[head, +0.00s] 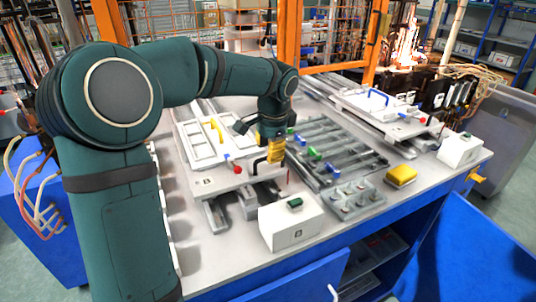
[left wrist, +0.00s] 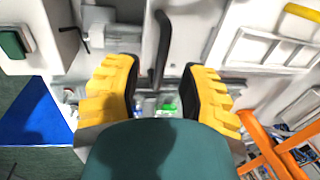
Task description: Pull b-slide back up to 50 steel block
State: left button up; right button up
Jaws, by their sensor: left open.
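The near white slide plate (head: 200,140) with a yellow handle (head: 217,130) lies on rails at the left of the table. A second white slide (head: 372,105) with a blue handle is at the right. My left gripper (head: 276,152) is over the near slide's front right corner, fingers pointing down. A black bar handle (head: 259,166) stands beside it. In the left wrist view my left gripper (left wrist: 165,98) is open, and the black handle (left wrist: 161,48) shows beyond and between its yellow fingers. I cannot single out the 50 steel block.
A white box (head: 291,224) with a green button stands at the front edge. Right of the gripper lie a rack of bars (head: 335,150), a grey tray (head: 352,208) and a yellow block (head: 400,174). Orange posts (head: 288,35) rise behind. Blue cabinet doors hang open below.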

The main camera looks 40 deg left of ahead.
pick_arm(q)
notch_tip(320, 180, up, 9)
jog(key=s+d, duration=0.1)
jog(key=shift+d+r, duration=0.2)
jog(key=shift+d, duration=0.15)
dwell(0.3)
